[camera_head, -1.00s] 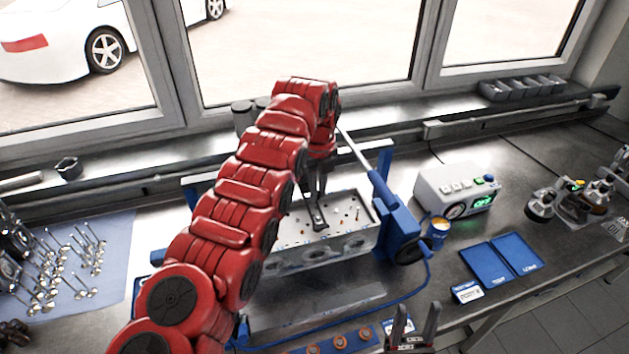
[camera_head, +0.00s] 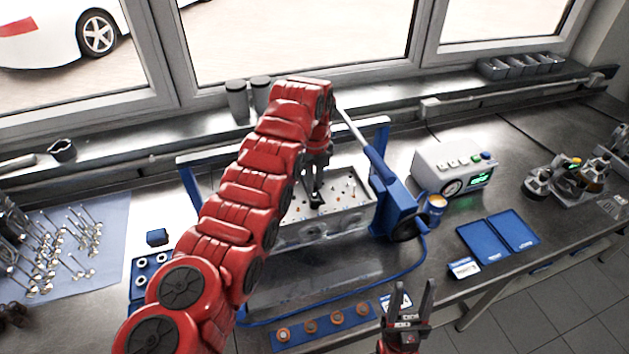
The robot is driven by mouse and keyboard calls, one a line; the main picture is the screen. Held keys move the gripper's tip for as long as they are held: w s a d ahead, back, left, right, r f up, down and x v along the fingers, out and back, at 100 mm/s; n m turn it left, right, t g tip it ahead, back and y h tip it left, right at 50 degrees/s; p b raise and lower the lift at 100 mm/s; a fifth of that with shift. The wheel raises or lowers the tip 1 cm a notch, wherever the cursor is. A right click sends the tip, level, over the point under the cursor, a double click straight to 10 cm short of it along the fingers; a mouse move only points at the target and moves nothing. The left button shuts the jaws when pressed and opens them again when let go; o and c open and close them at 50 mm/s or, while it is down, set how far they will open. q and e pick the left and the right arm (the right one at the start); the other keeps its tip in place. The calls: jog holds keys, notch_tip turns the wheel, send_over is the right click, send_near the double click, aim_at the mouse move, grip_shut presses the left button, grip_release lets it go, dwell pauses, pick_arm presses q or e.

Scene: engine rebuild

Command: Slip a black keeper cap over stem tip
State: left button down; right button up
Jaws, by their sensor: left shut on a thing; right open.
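My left gripper (camera_head: 315,192) points down over the cylinder head (camera_head: 350,212), its jaws shut on a small dark piece, probably a black keeper cap (camera_head: 316,202). The piece is just above or at the head's top face; I cannot tell whether it touches a stem. Several small valve stem tips (camera_head: 347,184) stand up from the light top face. My red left arm hides the head's left part. My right gripper (camera_head: 414,290) is open and empty, low in the view, in front of the bench edge.
A blue clamp fixture (camera_head: 393,205) holds the head's right side. A blue strip with orange rings (camera_head: 310,325) lies in front. Loose valves (camera_head: 60,240) lie on a blue cloth left.

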pick_arm(q)
jog(key=shift+b, duration=0.55)
jog(key=shift+b, duration=0.3)
dwell(0.6)
jog(key=shift+f+b, duration=0.6)
jog(key=shift+f, duration=0.25)
dwell(0.5)
jog(key=c, duration=0.8)
grip_release()
jog(key=shift+o, duration=0.2)
